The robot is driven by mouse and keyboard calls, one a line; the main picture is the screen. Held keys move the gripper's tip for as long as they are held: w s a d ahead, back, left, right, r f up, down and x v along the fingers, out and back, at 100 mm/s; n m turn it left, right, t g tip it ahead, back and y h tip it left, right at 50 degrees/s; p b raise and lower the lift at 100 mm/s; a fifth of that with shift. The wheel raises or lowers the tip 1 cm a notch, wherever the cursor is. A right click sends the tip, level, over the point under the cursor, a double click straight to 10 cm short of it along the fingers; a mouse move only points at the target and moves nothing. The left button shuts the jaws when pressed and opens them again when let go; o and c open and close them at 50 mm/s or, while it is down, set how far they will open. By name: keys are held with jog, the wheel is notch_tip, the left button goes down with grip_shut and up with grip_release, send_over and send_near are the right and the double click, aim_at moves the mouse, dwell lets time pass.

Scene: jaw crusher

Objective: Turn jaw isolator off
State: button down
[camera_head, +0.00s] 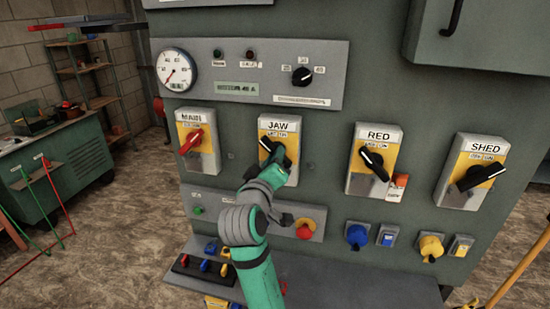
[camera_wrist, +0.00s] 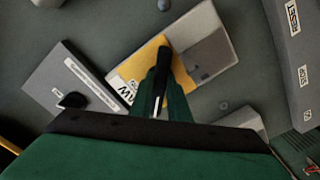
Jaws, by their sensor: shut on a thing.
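The JAW isolator (camera_head: 291,134) is a pale box with a yellow face on the green cabinet, second from the left in its row. Its black rotary handle (camera_head: 266,145) points up and left in the head view, with its lower part hidden by my gripper (camera_head: 275,160). The wrist view shows the yellow face (camera_wrist: 141,63) and the black handle (camera_wrist: 163,60) between my green fingers (camera_wrist: 164,92). My gripper is shut on the handle. The small position marks under the JAW label are too small to read surely.
The MAIN isolator (camera_head: 205,155) with a red handle stands left; RED (camera_head: 384,138) and SHED (camera_head: 486,150) stand right. Below are a red-topped button (camera_head: 305,228) and a shelf (camera_head: 340,285). A gauge panel (camera_head: 330,75) is above.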

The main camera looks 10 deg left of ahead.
jog(key=c, duration=1.7)
grip_release()
jog(key=shift+s, duration=0.1)
jog(key=s, duration=1)
jog(key=shift+s, duration=0.3)
jog(key=s+d+f+m+g+y, duration=0.15)
jog(key=s+f, duration=0.25)
jog(key=f, duration=0.6)
jog(key=s+d+f+m, duration=0.1)
jog(key=s+d+f, duration=0.3)
jog(key=f, duration=0.6)
jog(key=s+d+f+m, duration=0.1)
jog(key=s+f, duration=0.4)
jog(key=f, duration=0.5)
jog(key=s+d+f+m, duration=0.2)
jog(key=s+d, duration=0.1)
jog(key=s, duration=0.6)
jog(key=s+d+f+m+h, duration=0.1)
jog(key=s+d+f, duration=0.1)
jog(key=s, duration=0.8)
jog(key=s+d+f+m+g, duration=0.1)
jog(key=s+d, duration=0.3)
jog(key=s, duration=0.5)
jog(key=shift+s+d+f+m+h, duration=0.1)
jog(key=shift+f+m+h, duration=0.05)
jog(key=shift+f+m, duration=0.3)
jog(key=shift+s+f+m+h, duration=0.1)
jog(key=shift+f+m, duration=0.3)
jog(key=shift+f, duration=0.05)
